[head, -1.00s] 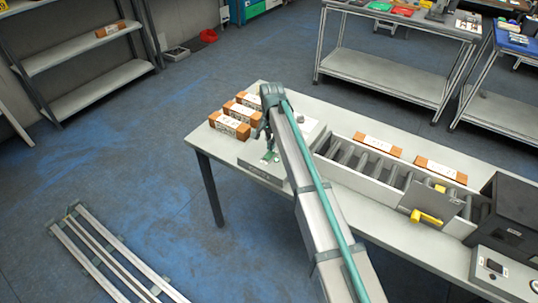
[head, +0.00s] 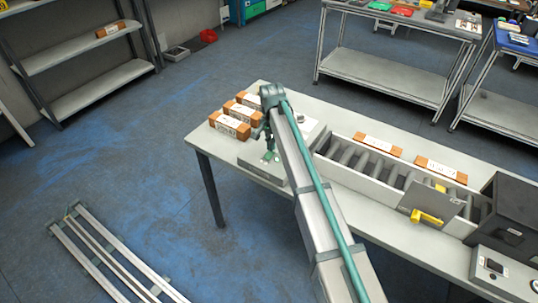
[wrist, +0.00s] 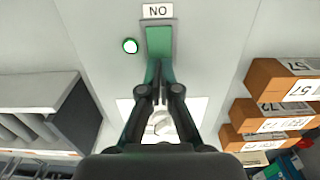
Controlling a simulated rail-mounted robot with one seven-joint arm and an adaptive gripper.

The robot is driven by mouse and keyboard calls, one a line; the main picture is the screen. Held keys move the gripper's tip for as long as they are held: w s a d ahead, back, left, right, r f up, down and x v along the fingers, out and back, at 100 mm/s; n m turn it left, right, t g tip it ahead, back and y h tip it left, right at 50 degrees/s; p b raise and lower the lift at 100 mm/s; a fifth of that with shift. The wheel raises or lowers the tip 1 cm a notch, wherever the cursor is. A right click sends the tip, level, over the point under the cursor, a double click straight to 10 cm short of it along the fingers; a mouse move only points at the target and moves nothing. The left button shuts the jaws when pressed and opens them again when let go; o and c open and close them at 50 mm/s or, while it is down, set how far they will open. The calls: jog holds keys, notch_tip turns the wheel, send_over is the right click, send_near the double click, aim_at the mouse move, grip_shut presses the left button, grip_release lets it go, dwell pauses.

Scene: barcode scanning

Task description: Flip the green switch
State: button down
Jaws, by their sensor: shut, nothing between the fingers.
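The green switch (wrist: 160,42) sits in a grey recessed frame on a grey panel, under a white label that reads as an upside-down "ON". A round green lamp (wrist: 130,46) beside it looks lit. My gripper (wrist: 160,68) is shut and empty. Its fingertips overlap the near part of the switch in the wrist view; I cannot tell whether they touch it.
Several orange-brown boxes (head: 230,127) stand close behind the switch box. A roller conveyor (head: 345,155) runs to the right, with two more boxes behind it and a dark scanner housing (head: 512,212) at its end.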

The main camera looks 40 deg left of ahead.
jog(key=shift+f+b, duration=0.3)
jog(key=shift+f, duration=0.65)
dwell(0.5)
jog(key=shift+r, duration=0.15)
jog(key=shift+r+p, duration=1.75)
jog(key=shift+r, duration=1.65)
